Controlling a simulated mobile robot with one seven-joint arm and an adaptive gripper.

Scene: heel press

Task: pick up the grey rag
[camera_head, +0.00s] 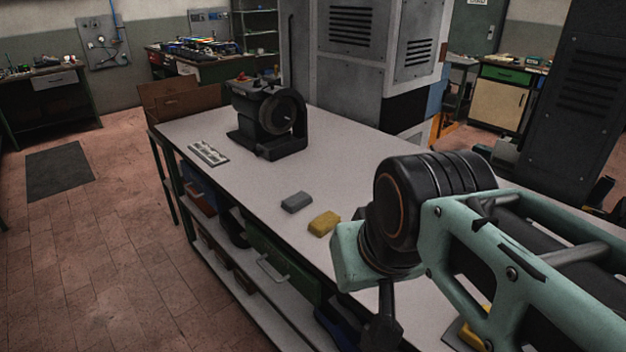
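The grey rag (297,202) is a small, folded-looking grey block lying flat on the light workbench top (225,182), near its front edge. A yellow rag-like block (324,223) lies just to its right and nearer to me, with a small gap between them. My arm reaches in from the right. A dark part below its end, seemingly my gripper (384,325), hangs to the right of and nearer than both blocks. It is apart from the grey rag. Its fingers are not clear, so its opening does not show.
A black machine (268,118) stands at the bench's far end, with a pale slotted plate (208,153) before it. A yellow item (464,335) shows partly behind my arm. A green drawer (275,262) is under the bench.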

